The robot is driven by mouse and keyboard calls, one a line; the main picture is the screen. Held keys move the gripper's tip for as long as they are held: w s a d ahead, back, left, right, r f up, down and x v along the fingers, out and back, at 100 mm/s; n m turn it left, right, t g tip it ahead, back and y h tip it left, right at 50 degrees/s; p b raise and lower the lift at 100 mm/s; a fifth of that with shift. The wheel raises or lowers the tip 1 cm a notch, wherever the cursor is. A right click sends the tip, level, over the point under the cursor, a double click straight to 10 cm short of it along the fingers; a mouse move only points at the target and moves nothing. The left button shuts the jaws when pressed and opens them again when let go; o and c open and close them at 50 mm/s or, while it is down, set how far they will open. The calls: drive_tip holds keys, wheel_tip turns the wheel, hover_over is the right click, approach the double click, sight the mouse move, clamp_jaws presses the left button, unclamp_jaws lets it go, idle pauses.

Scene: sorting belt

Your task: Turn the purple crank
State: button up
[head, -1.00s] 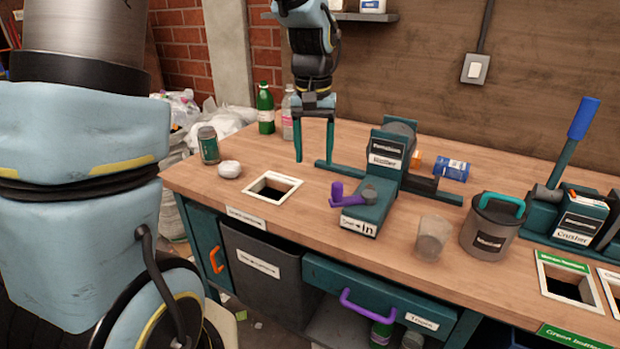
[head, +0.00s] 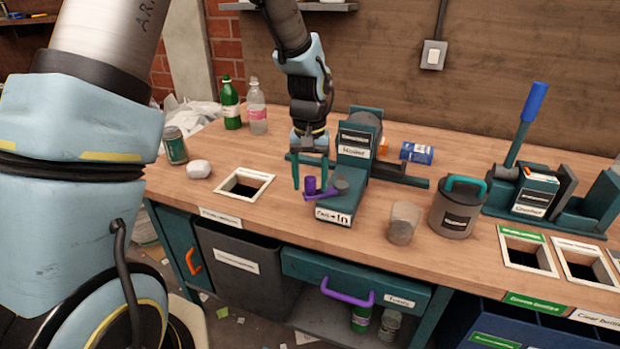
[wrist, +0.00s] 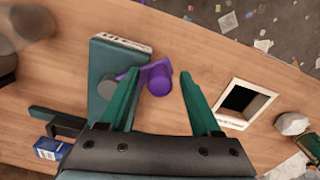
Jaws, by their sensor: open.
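The purple crank (head: 313,189) sits on the front block of a teal machine (head: 350,196), with its upright knob at the left end of its arm. My gripper (head: 310,188) is open, pointing down, with its teal fingers at the crank knob. In the wrist view the purple crank (wrist: 157,78) shows between and just beyond the two fingertips of my gripper (wrist: 158,90). The gap between the fingers is empty near the palm. I cannot tell whether a finger touches the knob.
A square hole with a white frame (head: 268,196) lies left of the machine. A cloudy cup (head: 403,222) and a grey lidded pot (head: 456,212) stand to its right. Green and clear bottles stand at the back left.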

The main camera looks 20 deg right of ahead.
drive_tip(key=shift+f, duration=0.2)
clamp_jaws()
idle(0.5)
idle(0.9)
